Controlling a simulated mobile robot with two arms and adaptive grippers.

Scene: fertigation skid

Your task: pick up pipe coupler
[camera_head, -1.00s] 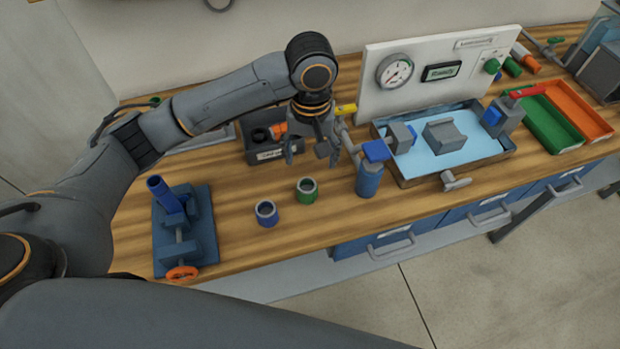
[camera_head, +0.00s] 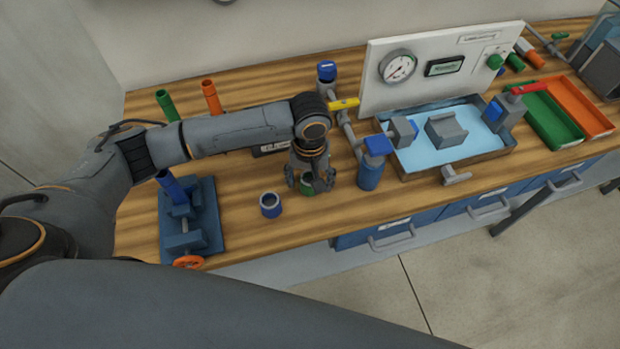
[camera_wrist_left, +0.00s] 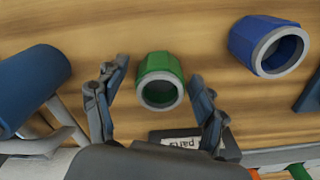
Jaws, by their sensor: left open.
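Two pipe couplers stand on the wooden bench. The green coupler (camera_head: 307,187) is partly hidden behind my left gripper (camera_head: 311,187) in the head view. The blue coupler (camera_head: 270,205) stands to its left, free of the gripper. In the left wrist view the green coupler (camera_wrist_left: 160,82) lies between the two spread fingers of my left gripper (camera_wrist_left: 158,92), with a gap on each side. The blue coupler (camera_wrist_left: 269,46) is at the upper right there, outside the fingers. My left gripper is open and holds nothing. My right gripper is not in view.
A blue vise (camera_head: 190,220) stands left of the couplers. A blue-capped cylinder (camera_head: 370,172) with grey piping is close on the right. A parts box (camera_wrist_left: 180,137) is partly hidden by my arm. The bench's front edge (camera_head: 300,239) is nearby.

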